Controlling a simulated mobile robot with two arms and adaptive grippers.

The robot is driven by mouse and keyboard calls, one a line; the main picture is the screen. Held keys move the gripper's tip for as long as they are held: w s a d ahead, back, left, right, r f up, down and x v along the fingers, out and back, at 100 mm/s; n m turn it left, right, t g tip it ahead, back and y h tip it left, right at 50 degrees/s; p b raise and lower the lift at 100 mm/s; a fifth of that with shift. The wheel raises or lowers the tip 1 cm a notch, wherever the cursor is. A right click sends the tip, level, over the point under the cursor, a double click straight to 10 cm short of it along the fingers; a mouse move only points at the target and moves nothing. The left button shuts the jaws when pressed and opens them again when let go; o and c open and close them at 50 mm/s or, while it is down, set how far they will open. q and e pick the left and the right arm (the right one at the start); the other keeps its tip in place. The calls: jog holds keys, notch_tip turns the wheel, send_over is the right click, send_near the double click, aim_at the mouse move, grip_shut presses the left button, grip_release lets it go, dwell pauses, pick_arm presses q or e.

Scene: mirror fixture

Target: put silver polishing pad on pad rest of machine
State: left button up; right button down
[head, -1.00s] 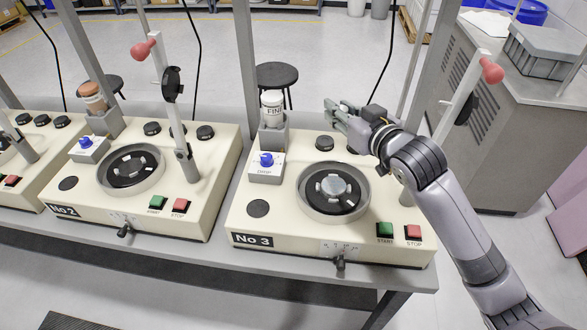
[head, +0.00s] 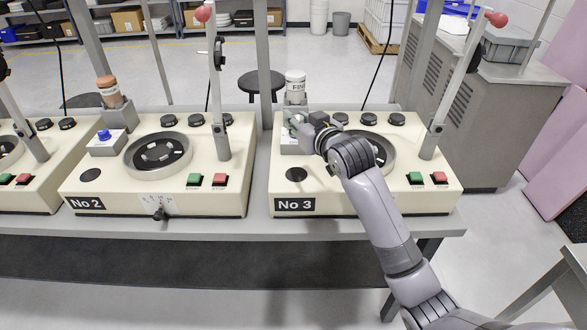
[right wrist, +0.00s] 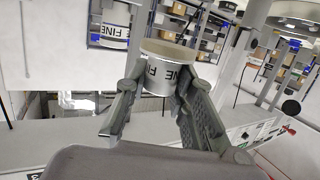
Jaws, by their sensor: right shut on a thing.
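My right gripper (head: 297,124) is in front of and just below the white-topped FINE container (head: 295,88) in its holder at the back left of machine No 3. In the right wrist view, the fingers close around a silver cylinder (right wrist: 168,72) marked FINE with a tan end. I cannot tell from the head view whether this is the pad or the container. A dark round disc (head: 297,174), perhaps the pad rest, lies bare on the machine's front left. My forearm covers much of the round bowl (head: 388,152). My left gripper is not in view.
The lever (head: 436,125) rises at the machine's right, behind the green (head: 415,178) and red (head: 440,178) buttons. Machine No 2 (head: 120,199) stands to the left. Black knobs (head: 369,119) line the back. The front left of No 3 is clear.

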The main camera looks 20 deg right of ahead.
send_over(296, 175)
notch_tip(296, 175, down, 8)
jog(key=shift+f, duration=0.75)
notch_tip(296, 175, down, 4)
jog(key=shift+r, duration=0.25)
jog(key=shift+f, duration=0.25)
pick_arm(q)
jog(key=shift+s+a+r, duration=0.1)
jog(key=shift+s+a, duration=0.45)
pick_arm(e)
jog(key=shift+f, duration=0.15)
jog(key=c, duration=1.4)
grip_release()
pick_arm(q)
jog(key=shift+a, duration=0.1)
pick_arm(e)
jog(key=shift+o, duration=0.2)
